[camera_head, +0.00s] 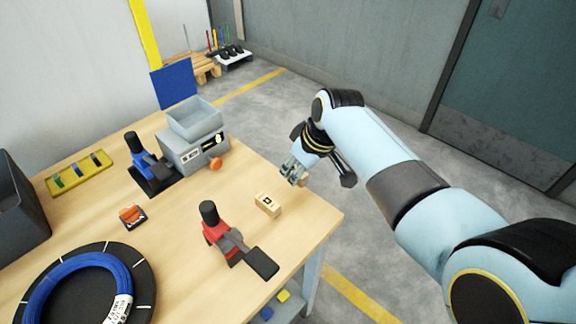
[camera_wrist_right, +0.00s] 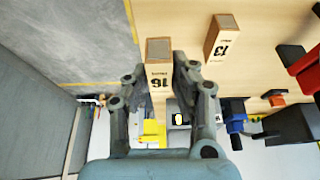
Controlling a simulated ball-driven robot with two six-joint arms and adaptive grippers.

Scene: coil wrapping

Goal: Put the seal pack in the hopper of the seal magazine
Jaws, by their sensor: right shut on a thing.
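My right gripper (camera_head: 296,172) hangs just past the table's right edge in the head view, shut on a small wooden block, the seal pack (camera_wrist_right: 159,62), which carries dark printed marks. Only a sliver of the pack shows in the head view. The seal magazine (camera_head: 190,156) is a grey box with an orange knob, at the back of the table, left of the gripper. Its hopper (camera_head: 194,128) is the open-topped grey tray on top. The magazine shows partly between the fingers in the wrist view (camera_wrist_right: 180,137). My left gripper is not in view.
A second wooden block (camera_head: 268,205) lies on the table, also in the wrist view (camera_wrist_right: 221,40). A red clamp (camera_head: 220,232) and a blue clamp (camera_head: 147,163) stand on the table. A blue coil (camera_head: 37,299) lies on a black disc. A blue panel (camera_head: 174,84) rises behind the magazine.

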